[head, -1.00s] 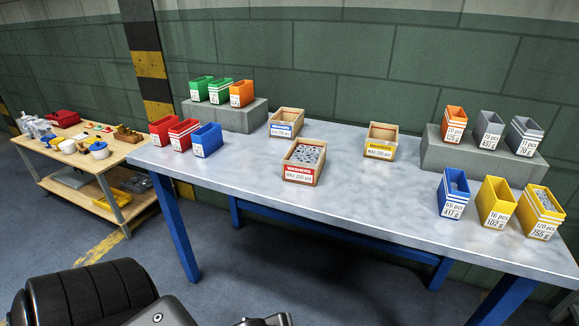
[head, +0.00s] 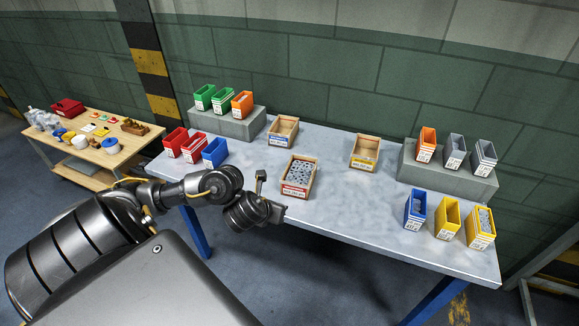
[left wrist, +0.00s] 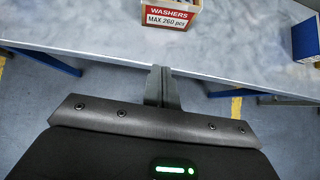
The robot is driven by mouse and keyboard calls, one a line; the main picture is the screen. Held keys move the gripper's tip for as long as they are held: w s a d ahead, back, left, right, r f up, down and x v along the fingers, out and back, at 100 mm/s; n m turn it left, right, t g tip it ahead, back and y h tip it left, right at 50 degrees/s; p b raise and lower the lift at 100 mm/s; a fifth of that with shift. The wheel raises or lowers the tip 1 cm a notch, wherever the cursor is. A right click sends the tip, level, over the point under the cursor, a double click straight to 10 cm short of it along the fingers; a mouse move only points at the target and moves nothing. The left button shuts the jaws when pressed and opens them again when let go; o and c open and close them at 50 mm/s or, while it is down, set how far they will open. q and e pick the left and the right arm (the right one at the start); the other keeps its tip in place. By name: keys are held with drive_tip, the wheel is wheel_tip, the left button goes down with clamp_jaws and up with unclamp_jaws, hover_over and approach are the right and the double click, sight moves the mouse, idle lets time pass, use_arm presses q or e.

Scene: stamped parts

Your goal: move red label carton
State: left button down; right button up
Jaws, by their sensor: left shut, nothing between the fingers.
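The red label carton (head: 298,178) is an open wooden-sided box filled with grey washers, near the front edge of the table in the head view. Its red and white label, reading "WASHERS MAX 260 pcs", shows in the left wrist view (left wrist: 168,18). My left gripper (head: 272,190) is at the table's front edge, to the left of and nearer than the carton, not touching it. In the left wrist view the fingers (left wrist: 161,78) are together and empty, pointing toward the table edge below the carton. My right gripper is not in view.
The grey table (head: 345,215) has bare room right of the carton. A blue-label carton (head: 283,131) and a yellow-label carton (head: 365,152) stand behind it. Red and blue bins (head: 214,152) are at left; blue and yellow bins (head: 447,218) at right. More bins stand on grey blocks (head: 240,125).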

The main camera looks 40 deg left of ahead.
sight(293, 196)
use_arm(q)
drive_tip(key=b+x, duration=0.4)
drive_tip(key=x, duration=0.1)
drive_tip(key=b+x, duration=0.4)
drive_tip(key=x, duration=0.1)
drive_tip(key=shift+f, duration=0.5)
drive_tip(key=shift+w+a+r, duration=0.2)
drive_tip(key=shift+w, duration=0.4)
drive_tip(key=shift+w+a+r, duration=0.15)
drive_tip(key=shift+w+r, duration=0.05)
drive_tip(key=shift+w, duration=0.45)
drive_tip(key=shift+w+a, duration=0.25)
drive_tip(key=shift+w, duration=0.45)
